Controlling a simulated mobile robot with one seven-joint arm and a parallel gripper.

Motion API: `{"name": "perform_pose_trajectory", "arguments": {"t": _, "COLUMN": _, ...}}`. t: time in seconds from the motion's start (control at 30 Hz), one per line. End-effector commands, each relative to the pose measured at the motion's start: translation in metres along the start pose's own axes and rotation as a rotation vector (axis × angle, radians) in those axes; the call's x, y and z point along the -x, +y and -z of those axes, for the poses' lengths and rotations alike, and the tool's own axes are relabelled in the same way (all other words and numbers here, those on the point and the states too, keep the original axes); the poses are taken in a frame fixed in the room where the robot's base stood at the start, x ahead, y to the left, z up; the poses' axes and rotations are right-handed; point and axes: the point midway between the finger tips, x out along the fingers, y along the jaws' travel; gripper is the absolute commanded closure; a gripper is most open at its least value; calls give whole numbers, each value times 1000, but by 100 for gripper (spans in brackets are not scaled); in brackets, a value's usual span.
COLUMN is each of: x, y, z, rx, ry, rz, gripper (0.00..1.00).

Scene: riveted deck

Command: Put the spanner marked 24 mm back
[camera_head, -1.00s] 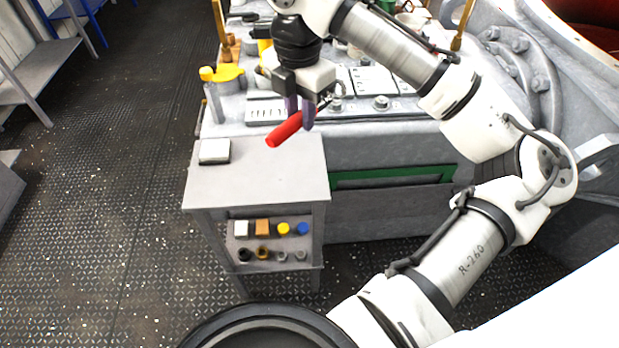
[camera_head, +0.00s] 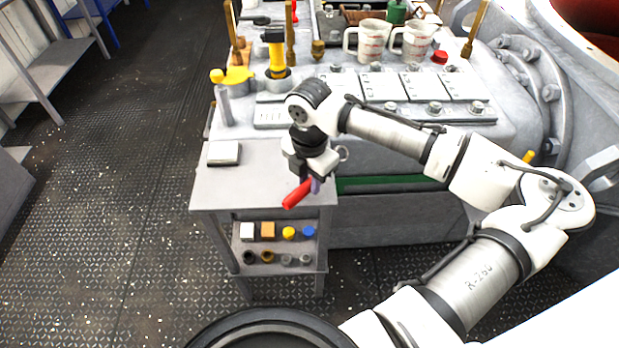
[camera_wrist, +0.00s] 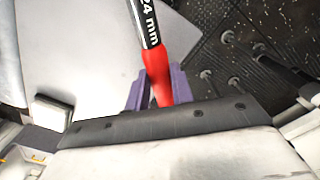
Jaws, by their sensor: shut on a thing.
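The spanner (camera_wrist: 148,22) has a red handle and a dark band that reads "24 mm" in the wrist view. My gripper (camera_head: 316,184) is shut on it, and the purple fingers stand on both sides of the red part in the wrist view (camera_wrist: 154,92). In the head view the red handle (camera_head: 297,194) points down and left, over the right part of the small grey table (camera_head: 235,190). I cannot tell the exact gap between spanner and table top. My gripper hides part of the spanner's middle.
A white block (camera_head: 224,153) lies on the small table's back left. Its lower shelf (camera_head: 280,243) holds several small coloured pieces.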

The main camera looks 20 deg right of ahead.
Motion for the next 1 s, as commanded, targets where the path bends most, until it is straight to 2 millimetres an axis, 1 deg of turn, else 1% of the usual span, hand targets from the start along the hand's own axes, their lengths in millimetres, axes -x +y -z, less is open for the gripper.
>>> {"name": "perform_pose_trajectory", "arguments": {"t": 0.23, "x": 0, "y": 0, "z": 0, "rx": 0, "ry": -1, "rz": -1, "gripper": 100}}
{"name": "perform_pose_trajectory", "arguments": {"t": 0.63, "x": -12, "y": 0, "z": 0, "rx": 0, "ry": 0, "rz": -2, "gripper": 100}}
{"name": "perform_pose_trajectory", "arguments": {"t": 0.73, "x": -12, "y": 0, "z": 0, "rx": 0, "ry": -1, "rz": -2, "gripper": 100}}
{"name": "perform_pose_trajectory", "arguments": {"t": 0.77, "x": -12, "y": 0, "z": 0, "rx": 0, "ry": 0, "rz": -1, "gripper": 74}}
{"name": "perform_pose_trajectory", "arguments": {"t": 0.9, "x": -12, "y": 0, "z": 0, "rx": 0, "ry": 0, "rz": -1, "gripper": 56}}
{"name": "perform_pose_trajectory", "arguments": {"t": 1.0, "x": -12, "y": 0, "z": 0, "rx": 0, "ry": 0, "rz": -1, "gripper": 55}}
